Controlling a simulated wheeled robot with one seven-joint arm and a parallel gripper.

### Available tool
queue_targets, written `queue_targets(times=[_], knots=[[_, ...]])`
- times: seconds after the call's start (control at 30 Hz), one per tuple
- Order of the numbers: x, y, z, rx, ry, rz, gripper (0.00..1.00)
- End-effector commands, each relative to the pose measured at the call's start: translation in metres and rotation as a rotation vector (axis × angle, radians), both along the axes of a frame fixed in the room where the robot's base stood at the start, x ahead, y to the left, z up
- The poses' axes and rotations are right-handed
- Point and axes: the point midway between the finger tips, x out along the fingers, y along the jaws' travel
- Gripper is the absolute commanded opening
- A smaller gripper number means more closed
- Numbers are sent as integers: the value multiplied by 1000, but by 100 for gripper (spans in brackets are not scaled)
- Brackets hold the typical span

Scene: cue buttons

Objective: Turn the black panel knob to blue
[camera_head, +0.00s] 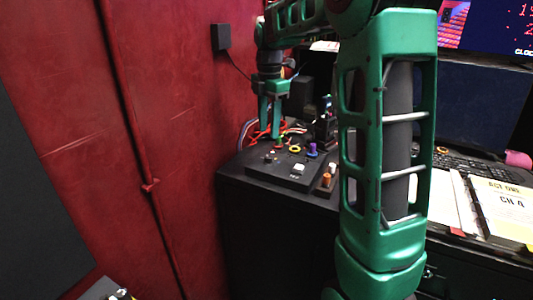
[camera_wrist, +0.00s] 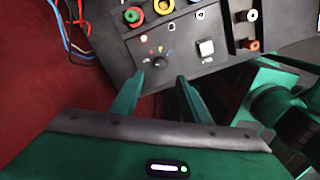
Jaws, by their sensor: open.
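The black panel knob (camera_wrist: 160,60) sits on the dark control panel (camera_wrist: 205,75) in the wrist view, with small coloured marks in an arc above it. Which mark it points to is too small to tell. My gripper (camera_wrist: 161,76) is open and empty, its two green fingertips apart just below the knob in the picture, one to each side of it. I cannot tell how high the tips are above the panel. In the head view my gripper (camera_head: 270,134) points down over the panel's left part (camera_head: 300,181); the knob is too small to make out there.
A white square button (camera_wrist: 205,47) lies right of the knob. Loose cables (camera_wrist: 72,30) and a red wall (camera_head: 180,120) are on the left.

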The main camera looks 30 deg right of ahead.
Motion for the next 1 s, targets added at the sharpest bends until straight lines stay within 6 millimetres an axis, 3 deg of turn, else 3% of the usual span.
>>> queue_targets(times=[0.3,0.5,0.7,0.97,1.0], knots=[[-1,0,-56,1,4,-4,42],[-1,-1,-83,0,2,-5,42],[-1,0,-94,0,1,-5,42],[-1,-1,-95,0,0,-5,42],[-1,0,-95,0,0,-5,37]])
